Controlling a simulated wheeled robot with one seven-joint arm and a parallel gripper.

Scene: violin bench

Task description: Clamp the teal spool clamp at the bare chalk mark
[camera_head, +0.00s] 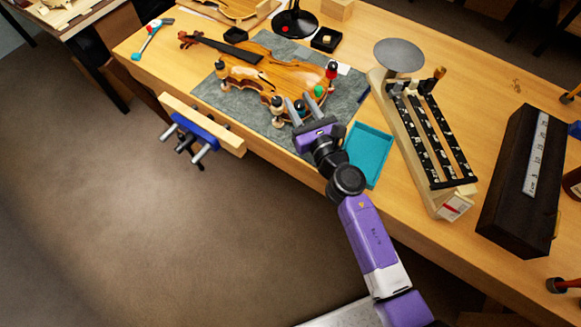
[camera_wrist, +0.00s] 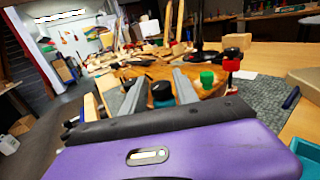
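The violin (camera_head: 262,74) lies on a grey mat on the bench, with several spool clamps standing around its edge. The teal spool clamp (camera_head: 299,104), dark-topped with a teal band, stands at the violin's near edge. My gripper (camera_head: 298,97) reaches over the near bench edge, one finger on each side of this clamp. In the wrist view the teal clamp (camera_wrist: 162,94) shows between the spread fingers (camera_wrist: 159,76), with a gap on the left; contact is not clear. A green-topped clamp (camera_head: 319,91) stands just right of the fingers. I cannot make out a chalk mark.
A red-topped clamp (camera_head: 331,70) and pale-wood clamps (camera_head: 277,106) stand close by on the violin's edge. A teal tray (camera_head: 369,152) lies right of my gripper. A blue vise (camera_head: 195,130) juts from the front edge.

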